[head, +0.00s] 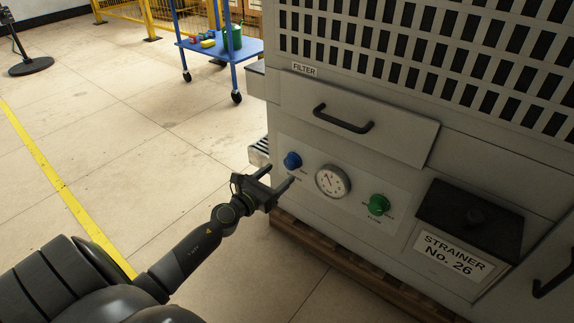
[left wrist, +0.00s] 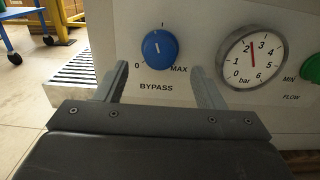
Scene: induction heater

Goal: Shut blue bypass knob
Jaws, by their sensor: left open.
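The blue bypass knob (head: 292,160) is on the front panel of the grey machine, at the panel's left end. My left gripper (head: 279,180) is open and empty, in front of the panel and a little below the knob. In the left wrist view its two fingers (left wrist: 156,85) stand apart, one on each side below the knob, with no visible contact. My right gripper is not in view.
A pressure gauge (head: 333,181) sits right of the knob, its needle between 2 and 3. A green flow knob (head: 379,204) is farther right. A drawer handle (head: 343,119) juts out above. A black strainer lid (head: 470,217) is at right.

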